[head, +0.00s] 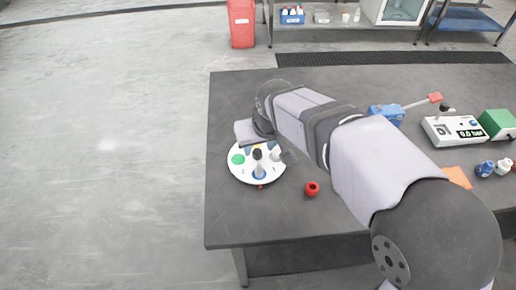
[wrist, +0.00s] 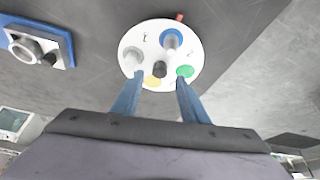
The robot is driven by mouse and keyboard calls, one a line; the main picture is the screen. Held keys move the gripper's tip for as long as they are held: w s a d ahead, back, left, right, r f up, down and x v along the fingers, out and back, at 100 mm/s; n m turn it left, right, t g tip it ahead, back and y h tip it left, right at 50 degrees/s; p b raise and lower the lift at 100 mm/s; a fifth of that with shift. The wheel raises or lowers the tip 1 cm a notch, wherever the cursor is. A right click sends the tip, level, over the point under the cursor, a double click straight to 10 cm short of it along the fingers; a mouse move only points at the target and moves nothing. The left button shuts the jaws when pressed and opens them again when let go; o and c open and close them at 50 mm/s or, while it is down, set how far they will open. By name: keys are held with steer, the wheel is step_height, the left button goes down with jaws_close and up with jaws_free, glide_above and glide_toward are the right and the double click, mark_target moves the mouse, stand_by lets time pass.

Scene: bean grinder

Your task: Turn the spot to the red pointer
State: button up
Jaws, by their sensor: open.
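A round white disc (head: 243,172) lies near the left edge of the table, and the wrist view shows its face (wrist: 143,38). It bears a green spot (wrist: 185,71), a yellow spot (wrist: 152,82), a grey spot (wrist: 131,54) and a blue spot (wrist: 166,35) with a pale post on it. A dark knob (wrist: 159,70) stands near its middle. The red pointer (wrist: 179,16) is at the rim, nearest the blue spot; it also shows in the head view (head: 261,187). My gripper (wrist: 158,80) is open over the disc's yellow-green side, with no grip visible. Fingertip contact cannot be told.
A small red ring-like object (head: 311,188) sits right of the disc. A blue device with a lever (head: 387,114), a white meter box (head: 452,131) and a green block (head: 497,124) stand farther right. The table's left edge is close to the disc.

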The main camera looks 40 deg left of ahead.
mark_target(257, 152)
steer(key=shift+x, duration=1.85)
jaws_close()
